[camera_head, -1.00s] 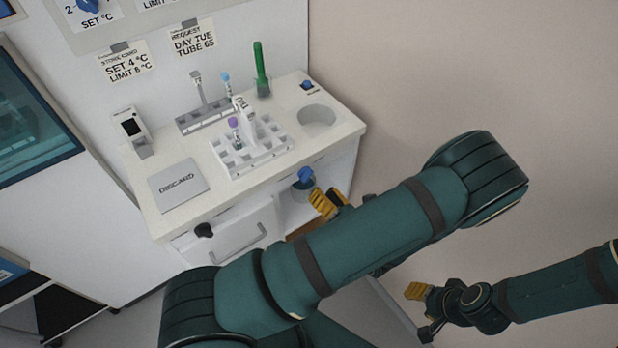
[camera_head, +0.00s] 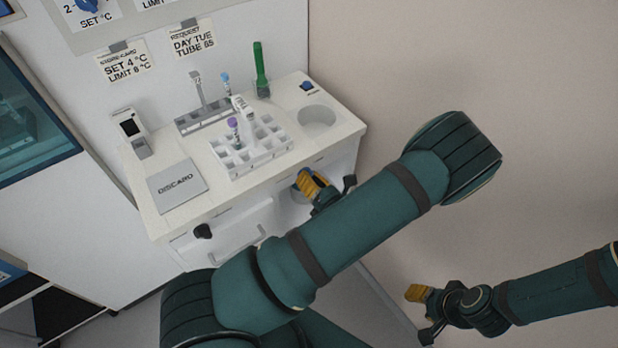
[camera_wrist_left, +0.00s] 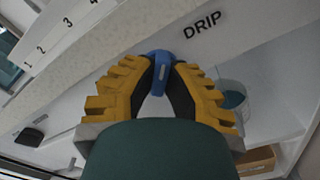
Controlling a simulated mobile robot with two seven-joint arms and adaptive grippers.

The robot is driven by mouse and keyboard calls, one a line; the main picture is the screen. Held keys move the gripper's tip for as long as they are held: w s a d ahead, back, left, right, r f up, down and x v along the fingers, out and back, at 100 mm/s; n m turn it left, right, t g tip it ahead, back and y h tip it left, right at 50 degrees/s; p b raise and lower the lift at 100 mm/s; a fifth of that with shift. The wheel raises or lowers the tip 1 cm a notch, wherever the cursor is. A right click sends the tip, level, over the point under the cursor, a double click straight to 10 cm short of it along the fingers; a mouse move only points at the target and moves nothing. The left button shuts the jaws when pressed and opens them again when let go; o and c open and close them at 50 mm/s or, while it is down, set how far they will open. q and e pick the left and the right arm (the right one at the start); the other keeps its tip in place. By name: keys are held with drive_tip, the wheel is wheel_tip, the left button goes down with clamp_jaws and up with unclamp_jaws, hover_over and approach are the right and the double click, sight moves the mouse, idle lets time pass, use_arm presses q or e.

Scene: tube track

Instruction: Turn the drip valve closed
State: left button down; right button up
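The drip valve's blue handle (camera_wrist_left: 161,66) is on the white front panel beside the printed word DRIP. My left gripper (camera_head: 309,181) is at the cabinet front under the bench top. In the left wrist view its two yellow, dark-padded fingers (camera_wrist_left: 162,78) stand on either side of the handle and appear to press on it at their tips. In the head view the gripper hides the handle. A clear vessel (camera_wrist_left: 232,95) is partly visible right of the fingers. My right gripper (camera_head: 422,312) is open and empty at the lower right, away from the bench.
A white rack (camera_head: 262,158) with tubes stands on the bench top above the valve. A green-capped tube (camera_head: 261,70), a DISCARD pad (camera_head: 177,186) and a round recess (camera_head: 317,116) are also there. A black knob (camera_head: 203,231) sits on the front at left.

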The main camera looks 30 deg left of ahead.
use_arm(q)
drive_tip(key=shift+n, duration=0.3)
drive_tip(key=n, duration=0.3)
drive_tip(key=shift+n, duration=0.3)
drive_tip(key=n, duration=0.3)
drive_tip(key=shift+n, duration=0.4)
drive_tip(key=n, duration=0.4)
drive_tip(key=shift+b, duration=0.3)
drive_tip(key=shift+n+b, duration=0.4)
drive_tip(key=shift+n, duration=1.4)
drive_tip(key=c, duration=1)
unclamp_jaws()
